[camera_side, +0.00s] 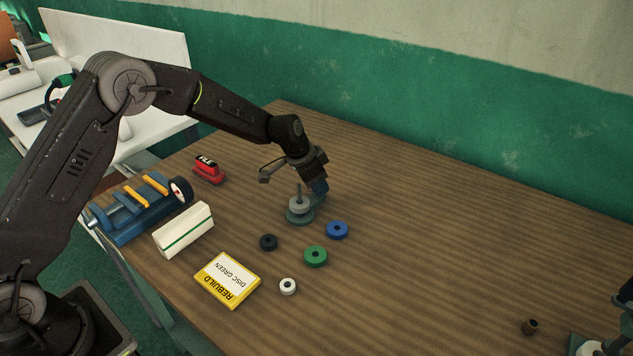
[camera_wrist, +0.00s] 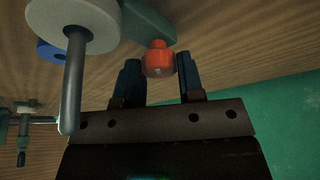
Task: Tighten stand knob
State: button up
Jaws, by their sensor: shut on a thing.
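The stand has a green base (camera_side: 297,217) and an upright grey post (camera_side: 299,193) with a pale grey disc (camera_side: 299,204) around it. In the wrist view the post (camera_wrist: 73,85) and the disc (camera_wrist: 75,22) are at upper left. The red-orange stand knob (camera_wrist: 157,59) is at the end of the stand's green arm. My gripper (camera_wrist: 158,62) has its two dark fingers on either side of the knob and is shut on it. In the side view my gripper (camera_side: 319,188) is low, just behind and right of the post; the knob is hidden there.
Blue (camera_side: 337,230), green (camera_side: 315,257), black (camera_side: 268,242) and white (camera_side: 288,286) rings lie in front of the stand. A yellow "REBUILD DISC GREEN" card (camera_side: 227,280), white box (camera_side: 184,231), blue vise (camera_side: 130,215) and red "FILE" block (camera_side: 208,172) are left. The table's right is mostly clear.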

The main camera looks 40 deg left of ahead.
jog(key=o, duration=0.9)
jog(key=shift+r, duration=0.1)
jog(key=v, duration=1.3)
jog(key=shift+s+a+r, duration=0.15)
jog(key=shift+r, duration=0.1)
jog(key=shift+s+r, duration=0.1)
jog(key=s+r+n, duration=0.1)
jog(key=s+r, duration=0.4)
jog(key=s, duration=0.3)
jog(key=s+r+n, duration=0.2)
jog(key=s+r, duration=0.3)
jog(key=s, duration=0.2)
jog(key=s+n, duration=0.1)
jog(key=s, duration=0.5)
jog(key=s+f+n+t+y, duration=0.1)
jog(key=s, duration=0.4)
jog(key=s+a+f+n+y, duration=0.1)
jog(key=s, duration=0.5)
jog(key=shift+s+a+t, duration=0.1)
jog(key=shift+s+t, duration=0.25)
jog(key=shift+t, duration=0.05)
